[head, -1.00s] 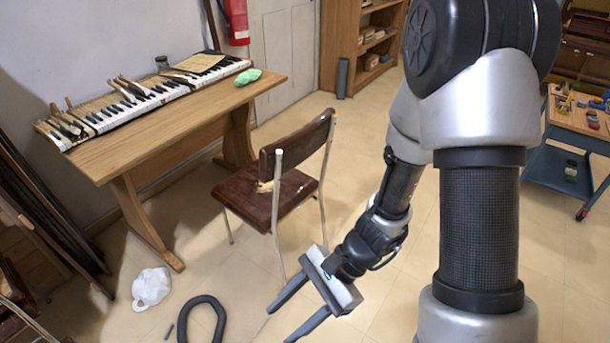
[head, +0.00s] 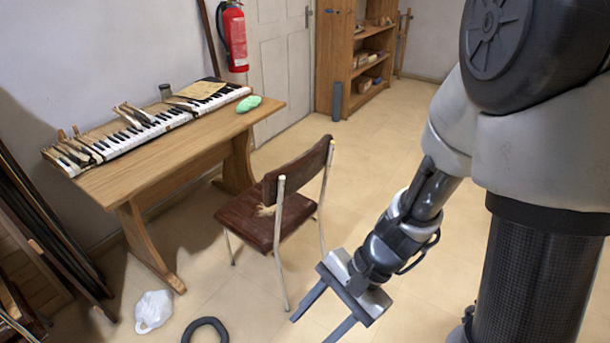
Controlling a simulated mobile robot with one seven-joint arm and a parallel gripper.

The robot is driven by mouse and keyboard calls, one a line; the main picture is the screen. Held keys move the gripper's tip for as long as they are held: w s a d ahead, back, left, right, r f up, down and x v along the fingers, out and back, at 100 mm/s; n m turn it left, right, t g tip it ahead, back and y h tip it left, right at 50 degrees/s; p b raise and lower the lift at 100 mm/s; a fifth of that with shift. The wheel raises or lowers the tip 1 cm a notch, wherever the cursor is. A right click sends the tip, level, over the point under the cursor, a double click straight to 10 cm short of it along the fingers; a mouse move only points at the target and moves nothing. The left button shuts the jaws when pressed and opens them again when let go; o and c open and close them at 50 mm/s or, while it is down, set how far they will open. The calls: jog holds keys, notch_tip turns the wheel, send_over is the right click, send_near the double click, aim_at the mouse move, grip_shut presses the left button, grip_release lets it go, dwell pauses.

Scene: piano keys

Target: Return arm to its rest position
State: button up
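My gripper (head: 324,318) hangs in the lower middle of the head view, to the right of and in front of the chair. Its two long grey fingers are spread apart with nothing between them. My arm (head: 425,195) is bent, with its upper links filling the right side of the view. The piano keyboard (head: 150,127) lies on the wooden table (head: 165,168) at the left, well apart from my gripper. Several loose keys (head: 75,148) lie across the keyboard's left end.
A brown chair (head: 262,222) stands between the table and my gripper. A white bag (head: 153,310) and a black hose (head: 205,329) lie on the floor. A green object (head: 249,104) sits on the table. A bookshelf (head: 338,55) stands behind. Floor beyond the chair is clear.

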jog(key=d+r+n+t+h+p, duration=0.2)
jog(key=d+r+n+p, duration=0.1)
jog(key=r, duration=0.8)
jog(key=d+r+n+t+h+p, duration=0.2)
jog(key=d+r, duration=0.3)
jog(key=r, duration=0.5)
jog(key=d+r+n+t+h+p, duration=0.2)
jog(key=d+r+n+t+p, duration=0.2)
jog(key=r, duration=0.7)
jog(key=shift+w+d+r+h+p, duration=0.15)
jog(key=shift+w+r+h+p, duration=0.15)
jog(key=shift+p, duration=0.15)
